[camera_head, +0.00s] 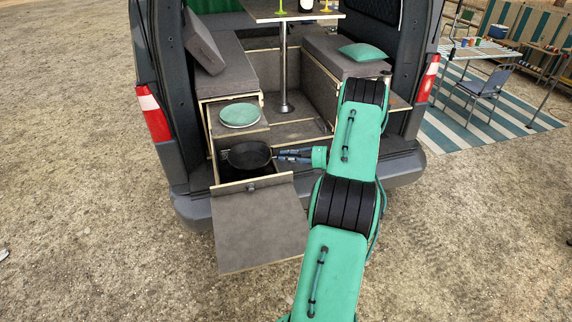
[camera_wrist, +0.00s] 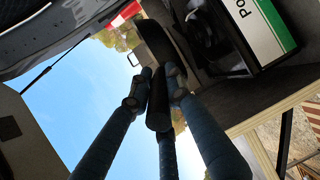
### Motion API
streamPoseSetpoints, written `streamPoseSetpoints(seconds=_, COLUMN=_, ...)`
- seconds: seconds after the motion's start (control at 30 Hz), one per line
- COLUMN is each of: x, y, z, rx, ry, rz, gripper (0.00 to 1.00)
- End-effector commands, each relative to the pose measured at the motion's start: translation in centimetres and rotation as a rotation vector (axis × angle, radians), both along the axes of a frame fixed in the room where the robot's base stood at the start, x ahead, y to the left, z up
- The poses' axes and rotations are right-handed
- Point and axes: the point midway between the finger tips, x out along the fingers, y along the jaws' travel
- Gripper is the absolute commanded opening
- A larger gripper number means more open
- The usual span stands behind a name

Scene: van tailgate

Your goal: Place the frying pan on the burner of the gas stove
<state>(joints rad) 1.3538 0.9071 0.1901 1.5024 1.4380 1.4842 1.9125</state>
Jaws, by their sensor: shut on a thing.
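The black frying pan (camera_head: 249,155) is in the head view, over the open drawer (camera_head: 222,180) at the van's rear. My gripper (camera_head: 280,155) comes in from the right and is shut on the pan's handle. In the wrist view, the dark handle (camera_wrist: 158,110) lies between my fingers (camera_wrist: 158,82), and the pan (camera_wrist: 161,45) shows nearly edge-on. A white and green cased unit with a black top (camera_wrist: 262,25), apparently the gas stove, is close beside the pan there. In the head view the pan hides it. I cannot tell whether the pan touches the burner.
A round green-topped item (camera_head: 240,115) sits on the cabinet just behind the pan. A grey panel (camera_head: 258,228) slopes out in front. A table post (camera_head: 284,75) stands farther inside, between the benches. The bumper (camera_head: 190,208) and tail light (camera_head: 153,115) are to the left.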

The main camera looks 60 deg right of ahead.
Motion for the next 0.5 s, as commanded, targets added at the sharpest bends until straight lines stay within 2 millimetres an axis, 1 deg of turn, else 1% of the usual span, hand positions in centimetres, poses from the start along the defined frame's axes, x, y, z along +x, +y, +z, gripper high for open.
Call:
streamPoseSetpoints(seconds=0.17, x=0.0, y=0.0, z=-1.2, rx=0.001, ry=-0.001, rz=0.0, gripper=0.0)
streamPoseSetpoints(seconds=0.3, x=0.0, y=0.0, z=-2.8, rx=0.002, ry=0.0, rz=0.0, gripper=0.0)
streamPoseSetpoints(seconds=0.4, x=0.0, y=0.0, z=-3.5, rx=0.0, ry=-0.001, rz=0.0, gripper=0.0)
streamPoseSetpoints(seconds=0.5, x=0.0, y=0.0, z=-3.6, rx=-0.002, ry=-0.001, rz=0.0, gripper=0.0)
